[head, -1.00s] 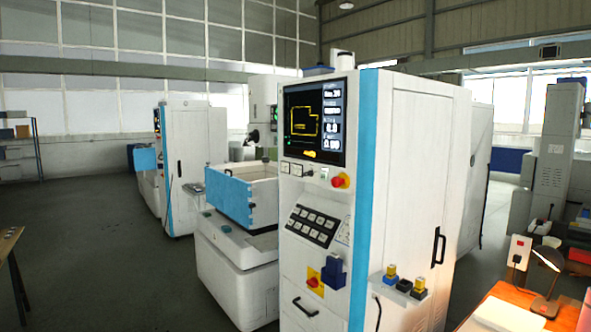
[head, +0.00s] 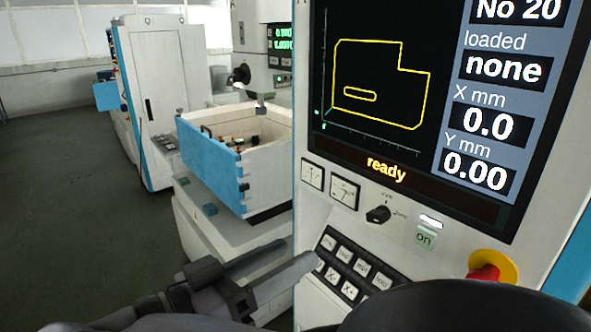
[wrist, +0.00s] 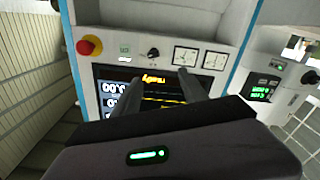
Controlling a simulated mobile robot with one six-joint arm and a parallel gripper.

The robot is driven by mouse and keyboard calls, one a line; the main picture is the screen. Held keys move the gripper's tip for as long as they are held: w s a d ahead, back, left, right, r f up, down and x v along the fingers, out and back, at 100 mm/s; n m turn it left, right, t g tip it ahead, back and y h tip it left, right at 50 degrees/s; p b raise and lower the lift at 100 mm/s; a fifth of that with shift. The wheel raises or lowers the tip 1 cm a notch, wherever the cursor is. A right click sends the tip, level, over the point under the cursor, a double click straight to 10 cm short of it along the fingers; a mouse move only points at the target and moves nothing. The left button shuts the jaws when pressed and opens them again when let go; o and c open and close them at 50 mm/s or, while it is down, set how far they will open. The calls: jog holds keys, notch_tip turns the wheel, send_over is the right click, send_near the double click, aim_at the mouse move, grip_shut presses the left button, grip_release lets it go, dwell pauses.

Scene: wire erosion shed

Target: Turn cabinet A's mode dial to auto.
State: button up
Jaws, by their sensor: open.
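The cabinet (head: 320,235) stands close on the right in the head view; its letter is not readable. Its mode dial (head: 378,214) is a small black knob below the screen, with tiny labels around it too small to read surely. The dial also shows in the wrist view (wrist: 153,53), where the panel appears upside down. My gripper (head: 300,257) is open and empty, low in front of the cabinet, left of and below the dial and apart from it. In the wrist view its fingers (wrist: 184,82) point toward the panel over the screen.
Around the dial are two gauges (head: 344,191), a green "on" button (head: 425,237), black keys (head: 348,268) and a red emergency stop (head: 486,272). The screen (head: 385,100) reads "ready" and "loaded none". An open machine tank (head: 215,170) stands left. Clear floor (head: 50,200) lies farther left.

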aim_at(372, 217)
jog(key=b+x, duration=0.1)
jog(key=x, duration=0.4)
jog(key=s+b+x, duration=0.1)
jog(key=x, duration=0.4)
jog(key=d+b+x, duration=0.1)
jog(key=b+x, duration=0.1)
jog(key=x, duration=0.4)
jog(key=shift+s+d, duration=0.1)
grip_shut()
